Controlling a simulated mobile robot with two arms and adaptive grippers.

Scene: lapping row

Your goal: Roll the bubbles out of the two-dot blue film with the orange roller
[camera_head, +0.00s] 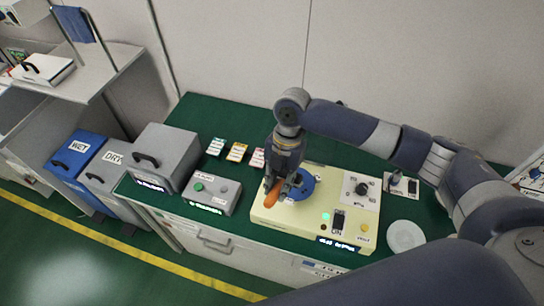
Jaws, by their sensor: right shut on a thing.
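My right gripper (284,180) points down over the cream machine (269,213) on the green bench. It is shut on the orange roller (271,195), whose orange part sticks out to the lower left of the fingers. A round blue piece (304,187), perhaps the blue film, lies on the machine right beside and partly behind the gripper. Its dots and any bubbles are too small or hidden to tell. I cannot tell whether the roller touches the blue piece. My left gripper is not in view.
The machine has a dial plate (361,189) and buttons at its right. A white round dish (405,236) stands to the right. A grey button box (211,191), small labelled cards (236,152) and a grey handled box (166,155) are left. WET (76,151) and DRY bins stand beyond.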

